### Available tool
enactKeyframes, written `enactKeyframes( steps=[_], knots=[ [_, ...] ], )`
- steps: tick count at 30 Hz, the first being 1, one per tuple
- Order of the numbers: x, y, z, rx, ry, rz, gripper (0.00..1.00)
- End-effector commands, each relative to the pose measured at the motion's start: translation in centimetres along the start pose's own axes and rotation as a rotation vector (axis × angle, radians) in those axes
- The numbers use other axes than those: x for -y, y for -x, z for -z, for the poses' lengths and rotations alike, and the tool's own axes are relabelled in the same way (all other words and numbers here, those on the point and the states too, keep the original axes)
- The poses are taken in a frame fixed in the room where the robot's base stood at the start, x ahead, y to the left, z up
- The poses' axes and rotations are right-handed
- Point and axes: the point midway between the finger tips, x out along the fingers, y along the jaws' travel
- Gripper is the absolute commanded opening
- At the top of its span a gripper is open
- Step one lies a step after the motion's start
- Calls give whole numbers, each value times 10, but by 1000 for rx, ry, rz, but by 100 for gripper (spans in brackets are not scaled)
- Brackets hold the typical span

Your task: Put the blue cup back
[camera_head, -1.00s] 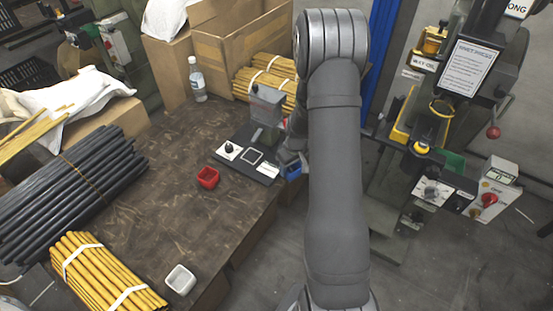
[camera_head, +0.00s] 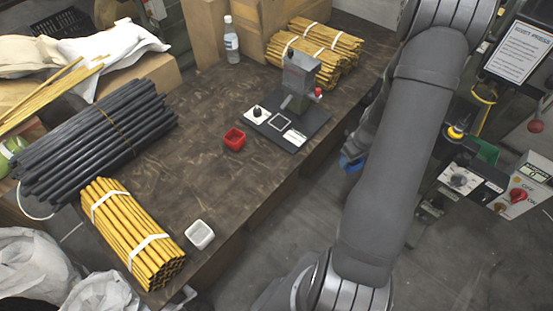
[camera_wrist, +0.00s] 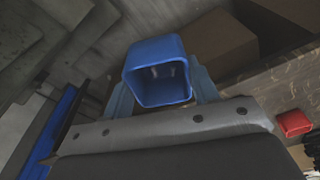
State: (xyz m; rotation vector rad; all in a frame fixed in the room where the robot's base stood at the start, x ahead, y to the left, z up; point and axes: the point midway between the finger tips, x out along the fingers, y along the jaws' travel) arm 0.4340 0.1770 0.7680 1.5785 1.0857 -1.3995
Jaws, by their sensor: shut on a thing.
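The blue cup (camera_wrist: 158,75) is held in my gripper (camera_wrist: 162,90) in the wrist view, its open mouth facing the camera. Small pale shapes show inside it, too dim to identify. In the head view, only part of the blue cup (camera_head: 352,164) shows beside my arm. It is off the bench's right edge, over the floor, and my fingers there are mostly hidden by the arm. A red cup (camera_head: 235,138) and a white cup (camera_head: 200,235) stand on the dark bench (camera_head: 212,180). The red cup (camera_wrist: 294,123) also shows in the wrist view.
A grey device (camera_head: 298,75) stands on a black base plate (camera_head: 308,125) near the bench's right edge. Yellow rods (camera_head: 130,232), black rods (camera_head: 95,130) and a bottle (camera_head: 231,42) are on the bench. A press with a control box (camera_head: 465,183) stands at right.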

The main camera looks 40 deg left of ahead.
Motion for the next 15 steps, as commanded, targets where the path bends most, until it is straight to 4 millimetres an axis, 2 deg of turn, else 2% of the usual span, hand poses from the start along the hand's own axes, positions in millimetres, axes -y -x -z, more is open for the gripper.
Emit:
enactKeyframes(
  steps=[5, 9, 15],
  knots=[
    [40, 21, 37, -5, 102, 10, 28],
    [81, 41, 64, -6, 196, 21, 28],
    [133, 64, 88, -4, 303, 35, 28]
  ],
)
